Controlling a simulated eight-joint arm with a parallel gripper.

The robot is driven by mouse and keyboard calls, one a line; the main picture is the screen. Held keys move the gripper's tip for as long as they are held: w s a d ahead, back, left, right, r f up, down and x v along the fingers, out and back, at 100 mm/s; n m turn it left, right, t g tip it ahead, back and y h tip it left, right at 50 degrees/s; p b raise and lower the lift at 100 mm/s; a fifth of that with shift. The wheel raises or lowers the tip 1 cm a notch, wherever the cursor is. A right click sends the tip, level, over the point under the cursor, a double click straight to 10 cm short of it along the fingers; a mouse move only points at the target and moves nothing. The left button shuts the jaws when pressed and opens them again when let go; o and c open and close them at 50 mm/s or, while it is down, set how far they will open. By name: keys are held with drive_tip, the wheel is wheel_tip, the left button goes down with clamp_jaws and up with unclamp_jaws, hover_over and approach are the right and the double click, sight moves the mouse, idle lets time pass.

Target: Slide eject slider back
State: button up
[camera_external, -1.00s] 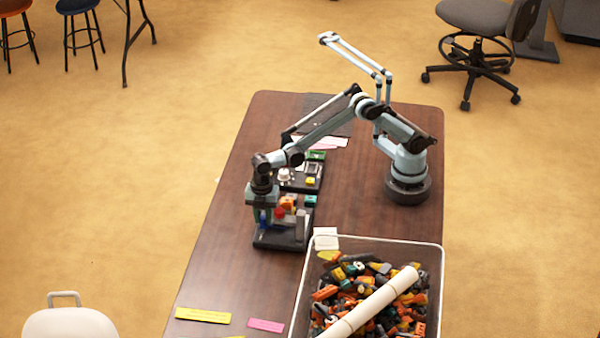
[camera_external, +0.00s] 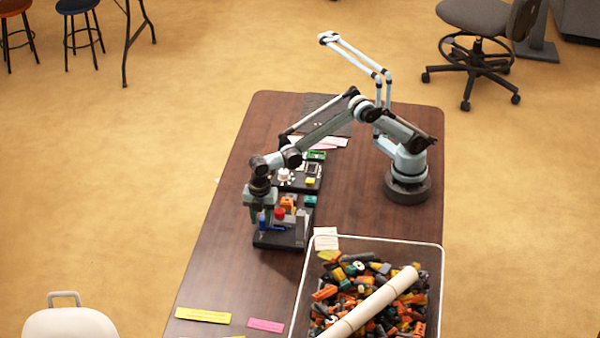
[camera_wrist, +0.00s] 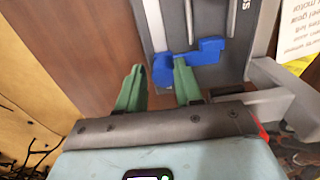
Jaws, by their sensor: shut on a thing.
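The blue slider (camera_wrist: 207,52) shows in the wrist view on a grey panel with slots. One end of it sits between my gripper's two green fingers (camera_wrist: 157,76), and my gripper is shut on that end. In the external view my gripper (camera_external: 262,213) is over the left side of the black-based station (camera_external: 278,241). The blue slider (camera_external: 262,220) shows small beneath it there. The slider's track is partly hidden by the slider and my fingers.
A red part (camera_external: 280,213) and an orange part (camera_external: 287,203) stand beside my gripper. Another panel with a white knob (camera_external: 283,175) lies behind. A bin of loose parts (camera_external: 442,290) is at the front right. The table's left side (camera_external: 222,240) is clear.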

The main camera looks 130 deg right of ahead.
drive_tip(key=o, duration=0.5)
drive_tip(key=shift+w+a, duration=0.25)
drive_tip(key=shift+a, duration=0.4)
drive_tip(key=shift+o, duration=0.4)
drive_tip(key=shift+s, duration=0.1)
drive_tip(key=shift+r, duration=0.15)
drive_tip(key=shift+d+r, duration=0.2)
drive_tip(key=shift+r, duration=2.65)
